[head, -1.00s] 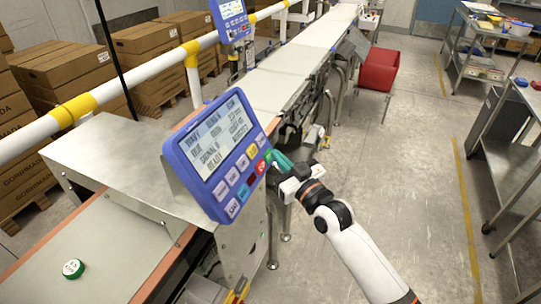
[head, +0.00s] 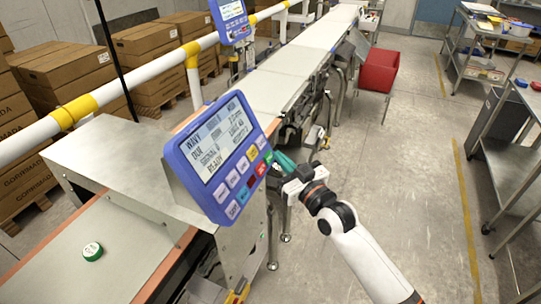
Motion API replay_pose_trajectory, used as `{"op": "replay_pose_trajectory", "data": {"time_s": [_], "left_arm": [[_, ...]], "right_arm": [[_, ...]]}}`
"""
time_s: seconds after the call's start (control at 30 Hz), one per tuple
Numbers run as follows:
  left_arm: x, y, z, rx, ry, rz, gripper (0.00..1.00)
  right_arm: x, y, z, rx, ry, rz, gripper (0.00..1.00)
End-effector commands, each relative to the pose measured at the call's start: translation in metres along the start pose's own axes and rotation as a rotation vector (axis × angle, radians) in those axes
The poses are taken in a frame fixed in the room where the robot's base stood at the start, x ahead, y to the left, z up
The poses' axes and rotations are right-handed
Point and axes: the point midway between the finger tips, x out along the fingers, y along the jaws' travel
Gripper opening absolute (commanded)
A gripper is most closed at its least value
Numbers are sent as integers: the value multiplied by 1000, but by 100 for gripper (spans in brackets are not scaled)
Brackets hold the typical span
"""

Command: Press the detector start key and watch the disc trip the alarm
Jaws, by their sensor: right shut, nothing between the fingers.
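The blue detector panel (head: 222,158) stands tilted beside the belt, with a lit text screen (head: 221,140) and rows of coloured keys. A green key (head: 268,157) sits at the panel's right edge, with a red key (head: 261,169) beside it. My right gripper (head: 279,160) is shut and empty, its teal fingertips close to the green key; a slight gap seems to show, but contact is hard to judge. The green-rimmed disc (head: 92,251) with a white top lies on the near belt (head: 55,270), before the metal detector housing (head: 125,155). My left gripper is out of view.
The belt line (head: 285,90) runs on beyond the housing, with a second blue display (head: 231,18) above it. A red bin (head: 379,72) stands to its right. Metal carts stand at far right; the floor between is clear.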

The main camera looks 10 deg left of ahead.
Motion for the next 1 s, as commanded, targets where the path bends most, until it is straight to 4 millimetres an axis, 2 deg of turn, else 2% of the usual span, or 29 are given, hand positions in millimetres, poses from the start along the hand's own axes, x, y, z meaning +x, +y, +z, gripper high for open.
{"op": "replay_pose_trajectory", "data": {"time_s": [0.37, 0.8, 1.0], "left_arm": [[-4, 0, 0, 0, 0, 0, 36], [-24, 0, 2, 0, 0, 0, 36], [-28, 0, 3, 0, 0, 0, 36]], "right_arm": [[-4, -3, 3, 0, 1, 0, 0], [-34, -25, 26, -2, 1, 0, 0], [-42, -31, 31, 0, 0, 0, 0]]}}
